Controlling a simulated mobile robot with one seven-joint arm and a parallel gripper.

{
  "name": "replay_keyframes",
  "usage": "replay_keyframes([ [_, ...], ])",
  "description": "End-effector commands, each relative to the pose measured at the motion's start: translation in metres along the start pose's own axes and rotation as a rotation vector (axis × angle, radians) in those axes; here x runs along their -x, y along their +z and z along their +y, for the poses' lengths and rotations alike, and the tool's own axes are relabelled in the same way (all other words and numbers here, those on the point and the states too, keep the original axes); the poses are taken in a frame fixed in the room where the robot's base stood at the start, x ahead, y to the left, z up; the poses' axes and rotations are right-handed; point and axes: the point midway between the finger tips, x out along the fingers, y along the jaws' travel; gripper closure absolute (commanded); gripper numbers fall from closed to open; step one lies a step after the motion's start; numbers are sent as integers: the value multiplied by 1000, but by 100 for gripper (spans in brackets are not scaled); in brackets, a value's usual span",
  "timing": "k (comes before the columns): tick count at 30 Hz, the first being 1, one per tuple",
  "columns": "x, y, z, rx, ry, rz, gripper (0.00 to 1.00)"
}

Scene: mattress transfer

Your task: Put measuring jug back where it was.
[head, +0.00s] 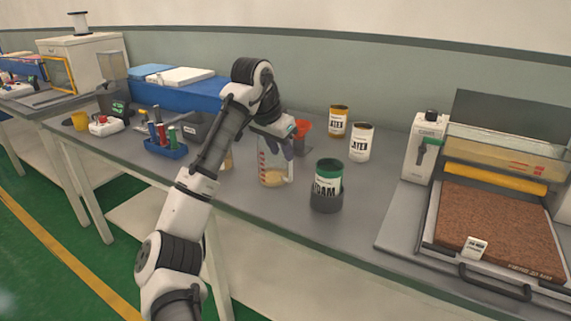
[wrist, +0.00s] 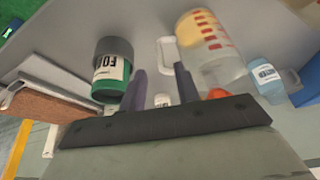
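The measuring jug (head: 270,172) is clear with red marks and a little yellowish liquid at the bottom. It looks upright on the grey bench, near the front edge. Its pale handle is on the right side in the head view. The jug (wrist: 218,62) appears upside down in the wrist view, with its handle (wrist: 165,55) in line with the gap between my fingers. My gripper (head: 287,148) is over the jug's upper part on the handle side. In the wrist view my gripper's fingers (wrist: 160,80) are apart. Whether they touch the handle cannot be told.
A green-and-grey FOAM can (head: 327,188) stands just right of the jug. A blue rack (head: 166,148) is left. A machine (head: 495,225) fills the right.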

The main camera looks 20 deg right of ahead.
Motion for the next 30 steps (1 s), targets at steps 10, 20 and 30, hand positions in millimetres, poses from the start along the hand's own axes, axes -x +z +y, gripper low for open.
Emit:
replay_keyframes([
  [10,40,0,0,0,1,1,68],
  [20,42,-2,-7,15,-15,63,68],
  [30,195,48,-133,285,-453,1025,68],
])
